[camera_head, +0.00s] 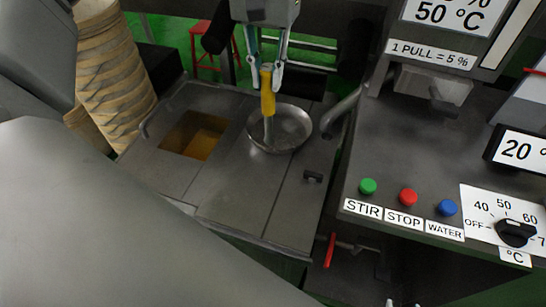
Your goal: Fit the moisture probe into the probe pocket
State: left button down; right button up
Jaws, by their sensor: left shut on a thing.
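The moisture probe (267,95) has a yellow handle and a thin grey rod pointing down. My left gripper (267,72) is shut on its handle and holds it near upright. In the picture the rod's lower end lies over the round metal bowl (293,128); I cannot tell whether it touches the bowl or hangs above it. I cannot pick out the probe pocket with certainty. Two small pale tips at the bottom edge may belong to my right gripper (402,304), too little to tell its state.
The grey machine top (240,195) has a square opening (195,135) with amber contents, left of the bowl. A panel with STIR, STOP (408,197) and WATER buttons is at right.

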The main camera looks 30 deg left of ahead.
pick_arm(q)
jog(key=b, duration=0.1)
send_over(268, 145)
jog(key=f, duration=0.6)
jog(key=shift+w+a+f, duration=0.15)
jog(key=shift+a+f, duration=0.1)
jog(key=shift+f, duration=0.15)
notch_tip(268, 145, down, 7)
jog(key=shift+w+r+b, duration=0.1)
jog(key=shift+r+b, duration=0.05)
jog(key=shift+b, duration=0.35)
jog(key=shift+f, duration=0.75)
notch_tip(268, 145, down, 4)
jog(key=shift+r+b, duration=0.1)
jog(key=shift+b, duration=0.3)
pick_arm(e)
jog(key=shift+d+f, duration=0.25)
jog(key=shift+f, duration=0.75)
jog(key=shift+s, duration=0.1)
pick_arm(q)
jog(key=c, duration=1.9)
grip_release()
pick_arm(e)
jog(key=shift+s+f, duration=0.15)
jog(key=shift+s, duration=0.1)
